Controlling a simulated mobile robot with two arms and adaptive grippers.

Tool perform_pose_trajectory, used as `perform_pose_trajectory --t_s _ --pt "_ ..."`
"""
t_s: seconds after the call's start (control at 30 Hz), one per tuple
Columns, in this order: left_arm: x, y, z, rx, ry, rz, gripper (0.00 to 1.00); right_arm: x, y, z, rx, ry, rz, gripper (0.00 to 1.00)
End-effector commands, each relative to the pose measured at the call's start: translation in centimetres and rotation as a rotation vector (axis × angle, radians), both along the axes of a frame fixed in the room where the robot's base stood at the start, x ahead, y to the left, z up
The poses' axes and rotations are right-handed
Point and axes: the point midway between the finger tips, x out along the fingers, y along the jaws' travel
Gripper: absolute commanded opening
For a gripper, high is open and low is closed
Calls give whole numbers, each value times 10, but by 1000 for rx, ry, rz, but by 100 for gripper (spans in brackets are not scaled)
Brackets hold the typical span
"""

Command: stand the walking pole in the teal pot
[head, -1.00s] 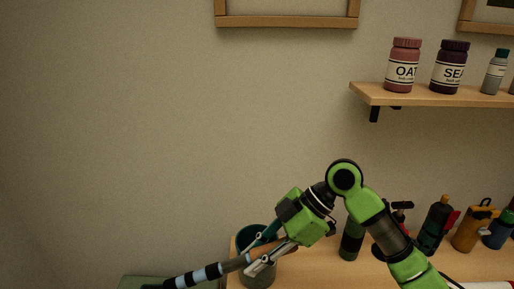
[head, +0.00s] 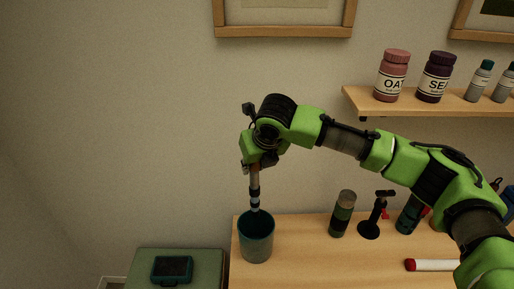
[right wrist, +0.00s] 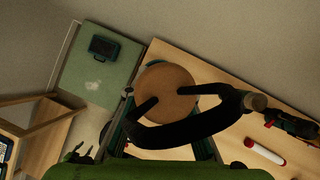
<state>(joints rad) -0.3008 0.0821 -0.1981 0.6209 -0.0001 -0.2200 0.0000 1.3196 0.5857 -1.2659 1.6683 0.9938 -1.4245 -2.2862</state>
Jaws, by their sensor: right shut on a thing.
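The walking pole (head: 255,190) hangs nearly upright from my right gripper (head: 255,166), which is shut on its upper part. Its banded lower shaft reaches down to the mouth of the teal pot (head: 257,247). I cannot tell whether the tip is inside the rim or just above or behind it. The pot stands upright at the left end of the wooden table. My left gripper is not in view.
A green surface with a dark teal case (head: 172,269) lies left of the table (head: 300,262). A dark green bottle (head: 342,214), a black stand (head: 370,230) and a red-capped white tube (head: 432,265) are to the right. A shelf (head: 430,106) with jars is above.

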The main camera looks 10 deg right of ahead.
Motion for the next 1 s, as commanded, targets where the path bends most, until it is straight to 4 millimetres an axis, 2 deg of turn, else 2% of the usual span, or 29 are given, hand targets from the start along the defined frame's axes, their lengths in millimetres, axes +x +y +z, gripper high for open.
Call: perform_pose_trajectory --t_s 0.03,0.17,0.47,1.0 --pt "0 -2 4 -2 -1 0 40 4 -6 7 2 -14 10 0" --pt "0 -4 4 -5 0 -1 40 9 -11 9 7 -26 27 0" --pt "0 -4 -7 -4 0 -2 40 9 -11 -11 8 -25 25 0" --pt "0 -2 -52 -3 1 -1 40 9 -10 -46 9 -25 25 0"
